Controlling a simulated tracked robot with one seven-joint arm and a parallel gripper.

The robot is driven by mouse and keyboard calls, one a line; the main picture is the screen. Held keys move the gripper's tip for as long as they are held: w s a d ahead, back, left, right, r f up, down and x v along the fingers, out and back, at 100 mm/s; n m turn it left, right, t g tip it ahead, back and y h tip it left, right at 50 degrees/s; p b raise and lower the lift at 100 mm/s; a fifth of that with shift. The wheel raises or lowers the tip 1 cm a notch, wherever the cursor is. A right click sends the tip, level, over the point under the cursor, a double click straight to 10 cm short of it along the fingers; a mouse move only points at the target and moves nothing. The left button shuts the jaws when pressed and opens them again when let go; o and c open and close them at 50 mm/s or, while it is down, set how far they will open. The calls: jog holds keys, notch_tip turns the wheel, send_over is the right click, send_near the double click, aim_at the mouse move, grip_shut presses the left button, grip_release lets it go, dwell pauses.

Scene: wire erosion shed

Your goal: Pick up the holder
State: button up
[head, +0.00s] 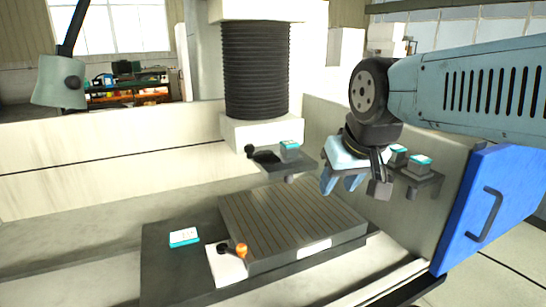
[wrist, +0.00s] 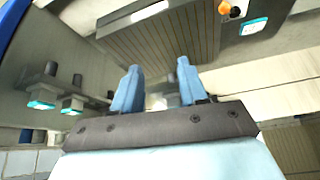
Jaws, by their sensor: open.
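Several small blocks with teal-and-white tops could be the holder; I cannot tell which one is meant. In the head view one (head: 290,149) sits on a dark bracket below the column. Two more, a left one (head: 397,155) and a right one (head: 419,164), sit on a dark shelf on the right wall. These two also show in the wrist view, at left: one (wrist: 41,100) and another (wrist: 72,106). My gripper (head: 340,184), with blue fingers, is open and empty, between the bracket and the wall shelf. In the wrist view its fingers (wrist: 158,68) stand apart.
A grooved grey table (head: 290,220) lies below my gripper. A blue door (head: 490,210) with a handle stands at the right. A black bellows column (head: 256,70) rises behind.

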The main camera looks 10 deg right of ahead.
jog(key=shift+o, duration=0.4)
jog(key=shift+o, duration=0.8)
jog(key=shift+w+d+r, duration=0.1)
jog(key=shift+w+r, duration=0.05)
jog(key=shift+o, duration=0.6)
jog(key=shift+w+r, duration=0.25)
jog(key=shift+w, duration=0.05)
jog(key=w+a+r+n+g, duration=0.1)
jog(key=w+r, duration=0.2)
jog(key=w, duration=0.3)
jog(key=w+a+r+g, duration=0.1)
jog(key=w+r, duration=0.3)
jog(key=w, duration=0.3)
jog(key=n+g, duration=0.1)
jog(key=g, duration=0.1)
send_over(289, 142)
jog(key=f, duration=0.6)
jog(key=shift+s+d+f, duration=0.2)
jog(key=shift+d, duration=0.05)
jog(key=shift+w+a+f, duration=0.1)
jog(key=shift+f, duration=1.35)
jog(key=shift+w+a+f, duration=0.1)
jog(key=shift+f, duration=1.3)
